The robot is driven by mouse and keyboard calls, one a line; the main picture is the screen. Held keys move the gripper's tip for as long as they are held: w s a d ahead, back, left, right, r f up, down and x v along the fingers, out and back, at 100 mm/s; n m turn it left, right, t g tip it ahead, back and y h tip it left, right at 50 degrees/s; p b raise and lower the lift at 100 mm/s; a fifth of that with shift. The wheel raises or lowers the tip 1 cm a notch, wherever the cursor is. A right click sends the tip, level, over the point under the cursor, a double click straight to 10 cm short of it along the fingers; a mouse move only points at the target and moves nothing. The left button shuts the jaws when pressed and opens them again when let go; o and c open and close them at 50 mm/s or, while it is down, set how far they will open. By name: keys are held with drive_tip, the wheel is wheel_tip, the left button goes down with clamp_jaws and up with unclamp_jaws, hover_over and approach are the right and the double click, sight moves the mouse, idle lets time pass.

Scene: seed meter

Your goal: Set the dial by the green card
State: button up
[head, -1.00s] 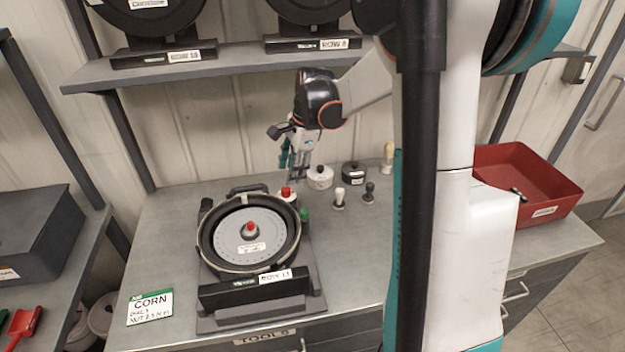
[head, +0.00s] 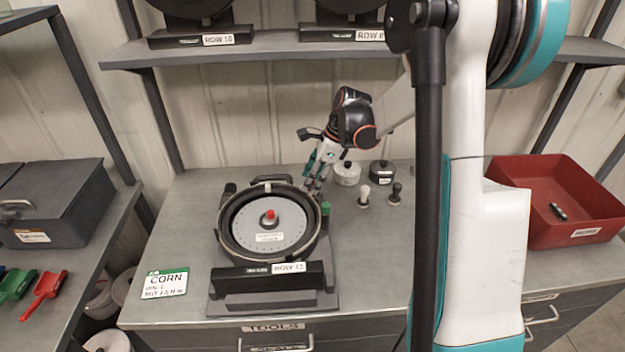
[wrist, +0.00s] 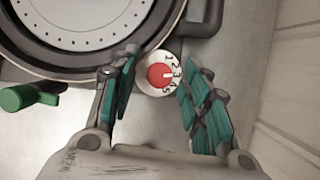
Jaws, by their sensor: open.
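The dial (wrist: 160,76) is a small white disc with black numbers and a red knob, beside the round seed meter (head: 268,222). A pale mark shows on the knob; I cannot tell surely which number it meets. My gripper (head: 314,188) is open and points down at the dial. In the wrist view my gripper (wrist: 155,80) has its teal fingers on either side of the dial, apart from it. In the head view the gripper hides the dial. The green-edged card (head: 165,283) reads CORN and lies left of the meter; its smaller print is unclear.
A green knob (head: 325,209) sticks up at the meter's right side. White (head: 346,173) and dark (head: 381,172) canisters and two small knobbed pegs stand behind right. A red bin (head: 560,215) is at far right. A shelf crosses above. The bench front right of the meter is clear.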

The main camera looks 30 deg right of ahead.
drive_tip(key=shift+c, duration=0.3)
clamp_jaws()
drive_tip(key=shift+n, duration=0.5)
drive_tip(key=n+g, duration=0.1)
drive_tip(key=n, duration=0.1)
drive_tip(key=n+g, duration=0.1)
drive_tip(key=n, duration=0.1)
drive_tip(key=shift+w+n+y, duration=0.2)
drive_tip(key=shift+n+y, duration=0.1)
drive_tip(key=n+g, duration=0.2)
drive_tip(key=n, duration=0.2)
drive_tip(key=shift+w+n, duration=0.1)
drive_tip(key=shift+n, duration=0.3)
